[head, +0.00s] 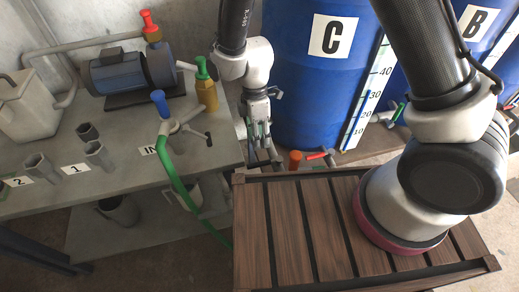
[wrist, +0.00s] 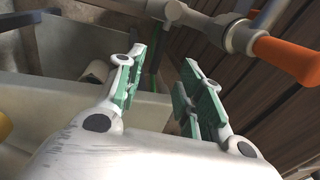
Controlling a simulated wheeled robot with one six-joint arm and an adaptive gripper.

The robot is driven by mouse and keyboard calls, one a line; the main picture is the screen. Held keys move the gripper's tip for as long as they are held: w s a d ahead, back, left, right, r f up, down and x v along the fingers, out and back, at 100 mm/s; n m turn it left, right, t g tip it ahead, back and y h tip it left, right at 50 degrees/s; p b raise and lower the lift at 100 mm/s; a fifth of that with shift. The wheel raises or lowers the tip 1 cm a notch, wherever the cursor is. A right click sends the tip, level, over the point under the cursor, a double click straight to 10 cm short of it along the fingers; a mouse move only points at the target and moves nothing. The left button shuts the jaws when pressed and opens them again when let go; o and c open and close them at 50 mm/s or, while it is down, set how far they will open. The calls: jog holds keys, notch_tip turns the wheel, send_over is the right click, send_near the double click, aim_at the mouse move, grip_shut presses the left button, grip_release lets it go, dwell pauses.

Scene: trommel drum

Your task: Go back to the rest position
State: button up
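My gripper (head: 259,132) hangs pointing down in the head view, between the grey workbench and the blue barrel marked C. In the wrist view my gripper (wrist: 160,85) shows two fingers with green pads, spread apart with nothing between them. It is open and empty. A pipe fitting with an orange handle (wrist: 288,55) lies just beyond and to the right of the fingers in the wrist view. I cannot see my fingers touching anything. The exact gap to the fitting is hard to tell.
Barrel C (head: 300,80) and barrel B (head: 480,30) stand behind my wooden-slatted deck.

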jog(key=shift+w+r, duration=0.25)
jog(key=shift+r, duration=0.95)
jog(key=s+d+r+m+t, duration=0.3)
jog(key=s+d+r+m, duration=0.2)
jog(key=d+r+m, duration=0.5)
jog(key=s+d+r+m+t, duration=0.3)
jog(key=d+r+m, duration=0.7)
jog(key=d+r, duration=1.2)
jog(key=shift+s+d+t, duration=0.25)
jog(key=shift+s+t, duration=0.05)
jog(key=shift+s, duration=0.75)
